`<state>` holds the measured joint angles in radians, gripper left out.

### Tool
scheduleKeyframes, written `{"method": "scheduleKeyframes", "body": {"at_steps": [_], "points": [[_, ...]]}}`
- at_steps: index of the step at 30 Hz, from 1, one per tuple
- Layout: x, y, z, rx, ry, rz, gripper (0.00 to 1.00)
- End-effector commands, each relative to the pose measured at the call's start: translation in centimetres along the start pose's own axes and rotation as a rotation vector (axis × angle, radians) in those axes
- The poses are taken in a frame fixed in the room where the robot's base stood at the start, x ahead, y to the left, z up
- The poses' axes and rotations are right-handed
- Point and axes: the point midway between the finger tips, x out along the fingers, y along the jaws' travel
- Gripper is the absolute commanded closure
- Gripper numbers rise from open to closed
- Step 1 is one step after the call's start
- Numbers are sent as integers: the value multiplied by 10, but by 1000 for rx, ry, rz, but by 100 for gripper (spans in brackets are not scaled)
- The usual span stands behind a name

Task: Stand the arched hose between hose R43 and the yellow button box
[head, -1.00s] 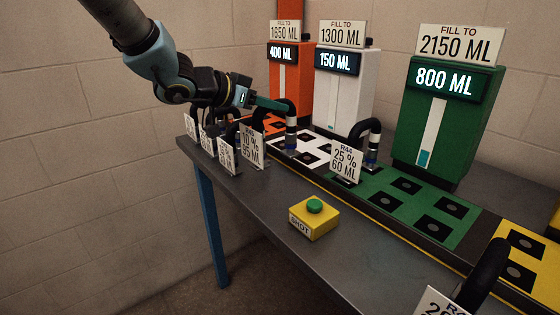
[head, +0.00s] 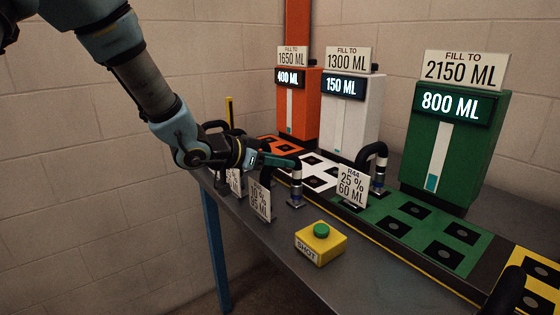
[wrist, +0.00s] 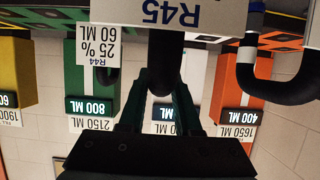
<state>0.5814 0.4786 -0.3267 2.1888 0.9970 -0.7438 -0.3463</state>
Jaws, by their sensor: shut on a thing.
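My gripper (head: 282,161) is shut on an arched black hose (head: 296,172). The hose's metal-ended leg (head: 296,194) hangs down at the table's front strip, beyond the yellow button box (head: 320,243) with its green button. I cannot tell whether that end touches the table. A white card (head: 260,201) stands at the hose's other side, hiding its far leg. In the upside-down wrist view the held hose (wrist: 166,60) is between my fingers, behind a card reading R45 (wrist: 170,14). I cannot pick out hose R43; cards at the left are partly hidden by my arm.
Hose R44 (head: 372,155) stands arched to the right, with its card (head: 351,186). Orange (head: 298,105), white (head: 350,110) and green (head: 440,150) dispensers stand behind coloured pads with black squares. Another black hose (head: 505,292) is at the lower right. Table (head: 285,238) is bare left of the box.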

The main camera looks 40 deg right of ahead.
Motion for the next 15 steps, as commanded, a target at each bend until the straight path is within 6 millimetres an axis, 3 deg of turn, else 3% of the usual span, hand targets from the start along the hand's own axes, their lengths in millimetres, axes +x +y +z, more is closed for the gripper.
{"method": "scheduleKeyframes", "body": {"at_steps": [1,9,15], "points": [[0,0,1,0,0,0,66],[0,0,1,-1,0,0,38],[0,0,0,0,0,0,38]]}}
